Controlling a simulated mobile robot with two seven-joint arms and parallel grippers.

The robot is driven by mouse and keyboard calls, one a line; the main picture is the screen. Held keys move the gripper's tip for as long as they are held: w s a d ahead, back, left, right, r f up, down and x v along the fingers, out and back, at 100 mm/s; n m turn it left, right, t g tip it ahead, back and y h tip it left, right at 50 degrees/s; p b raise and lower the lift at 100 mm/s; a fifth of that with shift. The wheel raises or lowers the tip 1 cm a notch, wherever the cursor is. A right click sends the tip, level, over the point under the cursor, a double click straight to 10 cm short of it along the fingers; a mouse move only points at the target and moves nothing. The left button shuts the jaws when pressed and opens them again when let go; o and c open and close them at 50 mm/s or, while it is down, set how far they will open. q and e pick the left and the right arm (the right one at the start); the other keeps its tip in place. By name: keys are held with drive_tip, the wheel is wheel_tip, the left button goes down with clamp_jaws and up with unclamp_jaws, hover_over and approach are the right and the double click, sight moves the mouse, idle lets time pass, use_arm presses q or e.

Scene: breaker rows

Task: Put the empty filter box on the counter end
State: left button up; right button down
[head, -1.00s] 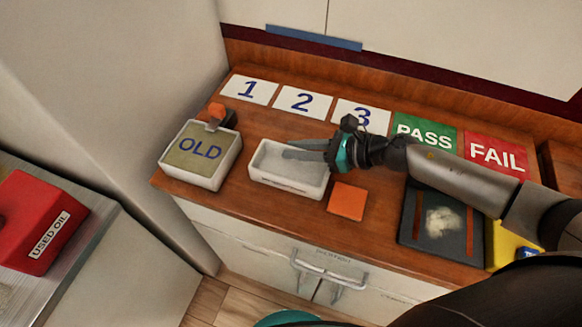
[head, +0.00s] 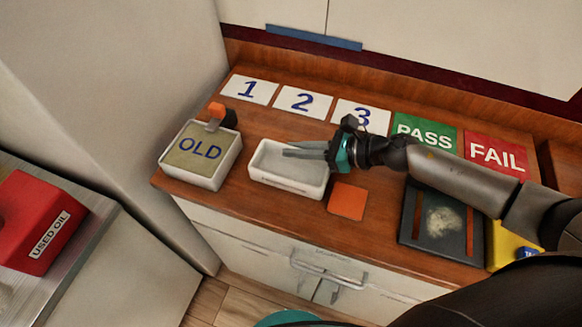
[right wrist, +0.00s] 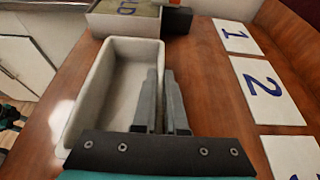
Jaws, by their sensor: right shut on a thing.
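The empty filter box is an open white box (head: 291,187) resting on the wooden counter (head: 215,225), and nothing shows inside it. My right gripper (head: 290,149) reaches in from the right and is shut on the box's back long wall. The right wrist view shows the box (right wrist: 88,90) with the gripper's two grey fingers (right wrist: 165,95) close together at that wall; the fingers hide part of it.
A white box marked OLD (head: 202,172) stands to the left, with a small gap between. An orange square (head: 347,201) lies to the right. Cards 1 (head: 249,89), 2 (head: 304,102) and 3 (head: 362,114) lie behind. A dark tray (head: 440,236) sits farther right.

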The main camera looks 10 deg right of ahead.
drive_tip(key=shift+r, duration=0.15)
idle(0.5)
wheel_tip(320, 180, up, 20)
drive_tip(key=p, duration=0.7)
drive_tip(key=n+g+y+b, duration=0.1)
drive_tip(key=n+g+b, duration=0.1)
drive_tip(key=b, duration=0.2)
hover_over(280, 172)
drive_tip(key=s+d+f+m+t+b, duration=0.1)
drive_tip(key=d+f+b, duration=0.1)
drive_tip(key=d, duration=0.2)
drive_tip(key=s+d+f+m+t+h+b, duration=0.1)
drive_tip(key=d+b, duration=0.1)
drive_tip(key=d, duration=0.2)
drive_tip(key=shift+s+f, duration=0.35)
drive_tip(key=shift+f, duration=0.05)
drive_tip(key=shift+a+b, duration=0.1)
drive_tip(key=shift+b, duration=0.2)
